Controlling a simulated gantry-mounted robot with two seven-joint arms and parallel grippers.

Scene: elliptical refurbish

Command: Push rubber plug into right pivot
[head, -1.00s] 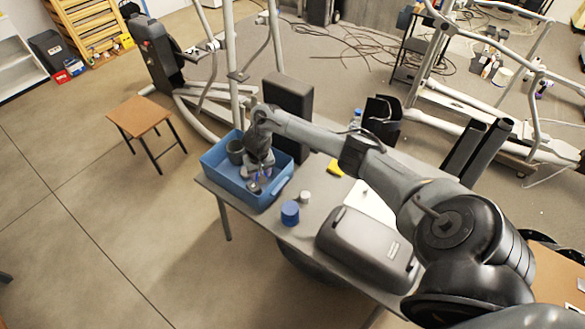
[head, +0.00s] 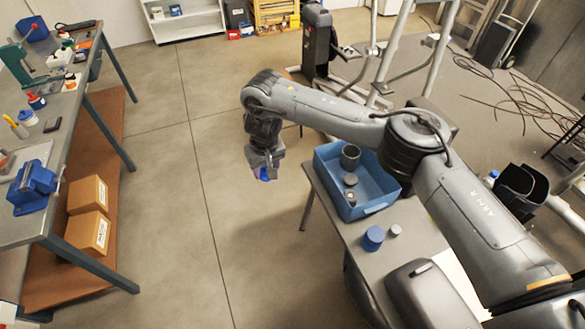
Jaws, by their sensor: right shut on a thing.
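My right gripper (head: 265,173) hangs down in the head view over open floor, left of the blue bin (head: 375,207) and clear of the table. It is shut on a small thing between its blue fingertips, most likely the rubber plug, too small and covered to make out. The elliptical machine's frame (head: 392,45) stands at the back, with a dark upright unit (head: 317,40) at its left end. I cannot tell which part is the right pivot. My left gripper is out of view.
The bin on the grey table (head: 415,212) holds a dark cup (head: 350,155) and small dark parts. A blue jar (head: 373,239) and a pale cap (head: 395,230) stand before it. A workbench with a blue vise (head: 33,187) is at left. The floor between is free.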

